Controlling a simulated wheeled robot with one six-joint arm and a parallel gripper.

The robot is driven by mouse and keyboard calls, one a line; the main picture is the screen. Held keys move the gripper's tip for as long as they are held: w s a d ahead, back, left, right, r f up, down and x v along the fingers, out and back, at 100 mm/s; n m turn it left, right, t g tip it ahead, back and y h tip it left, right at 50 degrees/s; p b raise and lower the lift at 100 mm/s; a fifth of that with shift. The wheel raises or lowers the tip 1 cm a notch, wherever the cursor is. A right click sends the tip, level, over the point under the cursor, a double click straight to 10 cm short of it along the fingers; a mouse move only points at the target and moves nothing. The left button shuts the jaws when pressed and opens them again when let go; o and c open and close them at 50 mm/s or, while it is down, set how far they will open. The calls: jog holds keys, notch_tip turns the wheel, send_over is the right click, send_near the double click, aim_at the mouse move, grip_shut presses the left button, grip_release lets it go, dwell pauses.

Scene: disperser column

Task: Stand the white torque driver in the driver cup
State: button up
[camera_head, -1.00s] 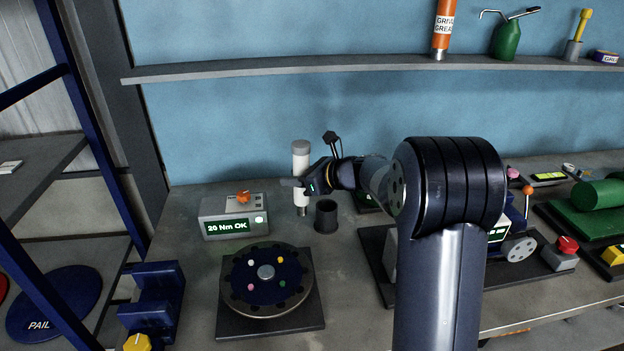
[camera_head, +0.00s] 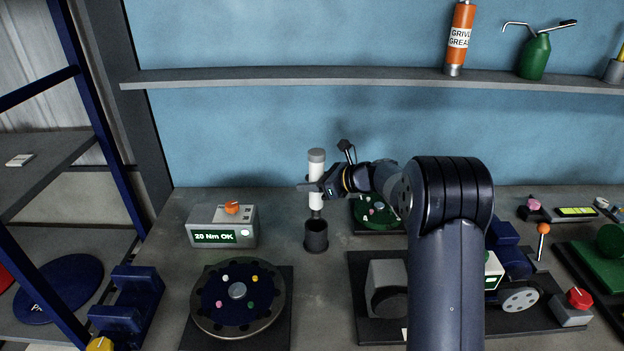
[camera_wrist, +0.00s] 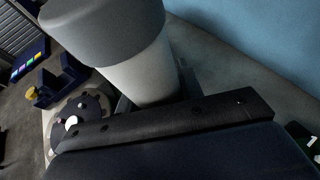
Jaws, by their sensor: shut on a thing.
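The white torque driver (camera_head: 316,172), with a grey cap, is upright in my gripper (camera_head: 312,187). My gripper is shut on its white body. The driver's grey lower end is directly above the dark driver cup (camera_head: 316,238), at or close to its mouth. I cannot tell whether the tip is inside the rim. In the wrist view the driver (camera_wrist: 140,72) fills the upper middle, its grey cap nearest the camera. The cup does not show in that view.
A torque display box (camera_head: 222,226) reading "20 Nm OK" stands left of the cup. A round dial plate (camera_head: 237,315) lies in front. Bare bench surrounds the cup closely.

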aim_at(311, 200)
jog(key=shift+f+b, duration=0.95)
jog(key=shift+f, duration=2.15)
notch_tip(311, 200, down, 4)
jog(key=b, duration=0.4)
jog(key=shift+r+b, duration=0.1)
jog(key=shift+b, duration=0.2)
jog(key=o, duration=0.9)
jog(key=shift+c, duration=0.2)
jog(key=shift+o, duration=1)
jog(key=shift+f, duration=0.2)
